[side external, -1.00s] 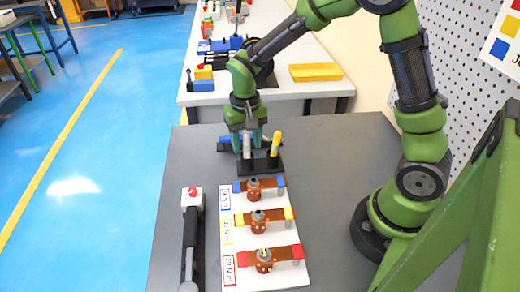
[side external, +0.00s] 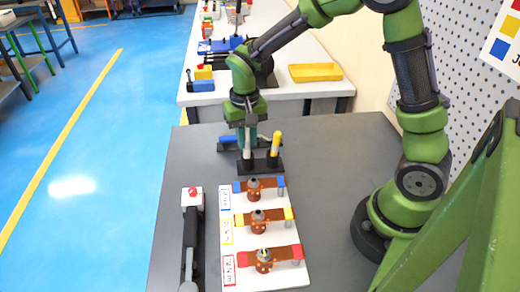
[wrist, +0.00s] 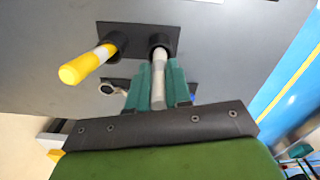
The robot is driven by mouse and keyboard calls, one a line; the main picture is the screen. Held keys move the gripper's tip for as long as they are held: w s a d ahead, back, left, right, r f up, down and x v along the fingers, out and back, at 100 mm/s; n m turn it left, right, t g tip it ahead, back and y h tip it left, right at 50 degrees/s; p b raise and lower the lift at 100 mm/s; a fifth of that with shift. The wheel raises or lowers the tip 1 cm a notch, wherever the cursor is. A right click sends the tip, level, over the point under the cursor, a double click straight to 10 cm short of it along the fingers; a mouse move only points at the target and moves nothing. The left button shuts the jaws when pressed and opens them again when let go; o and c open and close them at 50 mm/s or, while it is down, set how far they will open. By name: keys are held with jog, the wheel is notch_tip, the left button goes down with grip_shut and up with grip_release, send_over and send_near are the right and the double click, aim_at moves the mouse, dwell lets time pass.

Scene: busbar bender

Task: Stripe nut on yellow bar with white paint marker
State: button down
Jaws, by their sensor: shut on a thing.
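The white paint marker (side external: 247,148) stands upright in the black marker holder (side external: 262,166). My gripper (side external: 247,138) is above the holder with its teal fingers shut on the marker. In the wrist view the marker (wrist: 159,72) lies between the fingers (wrist: 158,85), its far end in a holder cup.
A yellow marker (side external: 276,143) stands beside the white one in the holder. A blue-handled tool (side external: 229,139) lies behind. The blue bar (side external: 268,183) and red bar (side external: 285,253) flank the yellow bar. A black tool with a red button (side external: 192,215) lies left of the board (side external: 280,278).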

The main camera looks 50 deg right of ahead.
notch_tip(320, 180, up, 8)
jog(key=shift+f, duration=0.1)
jog(key=s+a+r+g+y, duration=0.2)
jog(key=s+a+r, duration=0.2)
jog(key=s+a, duration=0.95)
jog(key=shift+d+f, duration=0.2)
jog(key=shift+f, duration=1.2)
jog(key=shift+d+f, duration=0.15)
jog(key=shift+f, duration=1.25)
jog(key=shift+f, duration=0.25)
jog(key=shift+w+d, duration=0.6)
dwell(1.6)
jog(key=shift+r, duration=2.95)
